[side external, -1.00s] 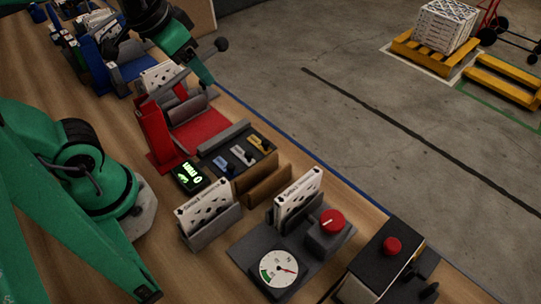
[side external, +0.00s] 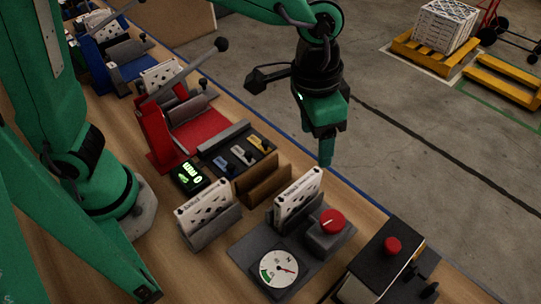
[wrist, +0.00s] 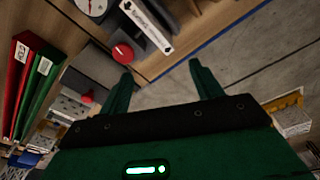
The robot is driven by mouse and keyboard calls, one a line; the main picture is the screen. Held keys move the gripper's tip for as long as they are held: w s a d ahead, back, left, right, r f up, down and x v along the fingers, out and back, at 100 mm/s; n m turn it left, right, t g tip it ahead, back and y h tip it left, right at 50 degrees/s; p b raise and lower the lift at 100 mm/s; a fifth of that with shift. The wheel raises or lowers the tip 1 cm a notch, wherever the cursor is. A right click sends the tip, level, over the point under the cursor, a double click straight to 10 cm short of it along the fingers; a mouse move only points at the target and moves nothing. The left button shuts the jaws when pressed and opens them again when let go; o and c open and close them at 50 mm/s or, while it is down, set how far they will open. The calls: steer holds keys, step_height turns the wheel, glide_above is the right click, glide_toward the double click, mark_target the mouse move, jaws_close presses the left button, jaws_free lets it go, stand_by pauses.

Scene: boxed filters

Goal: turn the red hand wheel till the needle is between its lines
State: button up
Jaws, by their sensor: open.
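The red hand wheel (side external: 332,221) sits on a grey block on a dark base plate (side external: 244,251). A white line marks its face. My gripper (side external: 326,160) hangs above and behind the wheel, fingers pointing down, open and apart from everything. In the wrist view the wheel (wrist: 122,53) lies just beyond the left fingertip, and the dial (wrist: 92,4) is cut off at the top edge. My open fingers (wrist: 160,75) show nothing between them.
A boxed filter (side external: 298,197) stands in a holder right beside the wheel, and another (side external: 207,207) stands to the left. A black box with a red button (side external: 392,245) is to the right. A red press (side external: 157,137) stands further back. Beyond the table's edge is open floor.

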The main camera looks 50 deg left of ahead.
steer(key=m+g, duration=0.1)
glide_above(333, 220)
steer(key=shift+y, duration=0.4)
step_height(333, 220, down, 5)
steer(key=shift+r, duration=0.15)
steer(key=shift+f, duration=3.9)
steer(key=c, duration=1)
steer(key=shift+m, duration=0.6)
